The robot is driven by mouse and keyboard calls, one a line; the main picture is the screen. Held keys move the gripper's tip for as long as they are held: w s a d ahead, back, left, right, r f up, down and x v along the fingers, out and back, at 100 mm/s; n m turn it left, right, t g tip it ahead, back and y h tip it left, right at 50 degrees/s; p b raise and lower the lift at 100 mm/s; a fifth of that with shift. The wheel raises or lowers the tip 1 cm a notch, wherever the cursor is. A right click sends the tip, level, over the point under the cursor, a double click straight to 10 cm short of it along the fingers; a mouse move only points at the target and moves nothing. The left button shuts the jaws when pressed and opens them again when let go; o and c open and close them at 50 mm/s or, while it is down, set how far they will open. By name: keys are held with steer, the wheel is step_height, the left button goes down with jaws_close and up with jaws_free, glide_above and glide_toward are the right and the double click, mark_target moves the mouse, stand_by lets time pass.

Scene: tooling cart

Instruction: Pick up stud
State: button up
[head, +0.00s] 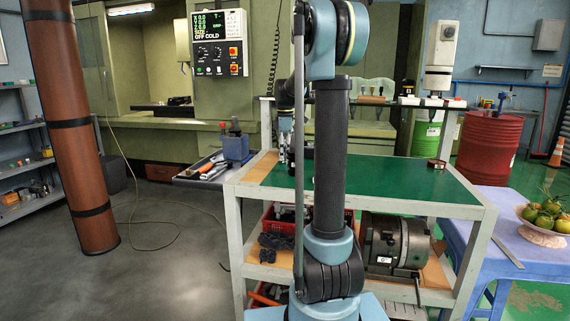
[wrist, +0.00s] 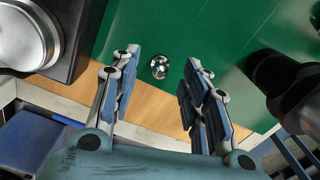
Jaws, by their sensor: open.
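The stud (wrist: 159,66) is a small, shiny, rounded metal piece on the green mat (wrist: 210,22) in the wrist view. It lies near the mat's edge, beside the tan wooden border. My gripper (wrist: 157,88) is open and empty, and the stud shows between and just beyond its two fingertips. The height gap between fingers and mat is hard to judge. In the head view my gripper (head: 284,155) points down over the left end of the cart top (head: 400,184). I cannot make out the stud there; my arm covers part of the mat.
In the wrist view a dark cylindrical object (wrist: 290,85) is close on the right, and a black body with a silver disc (wrist: 22,35) is at upper left. In the head view a small round item (head: 436,163) lies on the right of the mat, with clear green space before it.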

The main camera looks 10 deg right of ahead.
steer(key=shift+f, duration=0.95)
jaws_close()
